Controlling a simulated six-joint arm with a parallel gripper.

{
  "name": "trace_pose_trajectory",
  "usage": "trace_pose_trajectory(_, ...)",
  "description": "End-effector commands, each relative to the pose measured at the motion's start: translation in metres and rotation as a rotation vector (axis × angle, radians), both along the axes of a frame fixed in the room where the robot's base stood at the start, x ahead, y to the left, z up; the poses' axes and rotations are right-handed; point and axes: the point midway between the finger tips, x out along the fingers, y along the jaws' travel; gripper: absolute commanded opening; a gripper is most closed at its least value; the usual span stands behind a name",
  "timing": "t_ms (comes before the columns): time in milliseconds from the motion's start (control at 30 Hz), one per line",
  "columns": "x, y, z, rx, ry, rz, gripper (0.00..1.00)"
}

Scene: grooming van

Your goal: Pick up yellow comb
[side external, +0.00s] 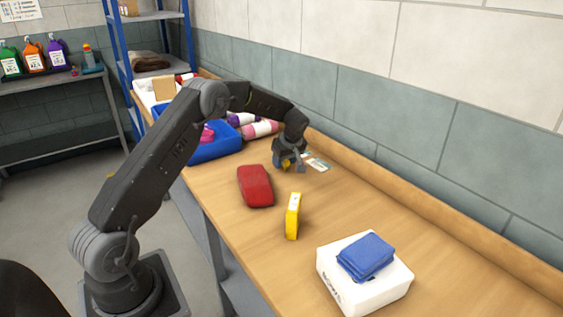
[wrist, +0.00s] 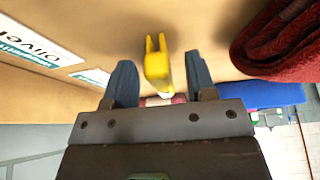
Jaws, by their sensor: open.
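The yellow comb (wrist: 157,62) shows in the wrist view as a small yellow piece with two prongs at its end. It lies between the two blue-grey fingers of my gripper (wrist: 160,76), with a gap on each side. In the side view my gripper (side external: 289,166) is low over the wooden bench near the wall, and a bit of the comb (side external: 286,163) shows at its fingers. My gripper is open. Most of the comb is hidden by the fingers in the side view.
A red folded cloth (side external: 255,186) and a yellow box (side external: 293,216) are nearby. A blue tray (side external: 216,150) and rolled towels (side external: 259,129) stand behind. Printed cards (side external: 317,163) lie by the wall. A white box (side external: 388,285) with blue cloths (side external: 366,256) is at front right.

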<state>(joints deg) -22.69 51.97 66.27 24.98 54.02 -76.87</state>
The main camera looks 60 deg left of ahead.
Motion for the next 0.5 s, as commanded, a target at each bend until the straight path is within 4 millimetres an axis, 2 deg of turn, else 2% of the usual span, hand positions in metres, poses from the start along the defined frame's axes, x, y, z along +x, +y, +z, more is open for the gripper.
trace_pose_trajectory(267,0.0002,0.0019,-0.0044,0.001,-0.001,0.000,0.51)
trace_pose_trajectory(500,0.0002,0.0018,-0.0042,0.001,-0.001,0.000,0.30)
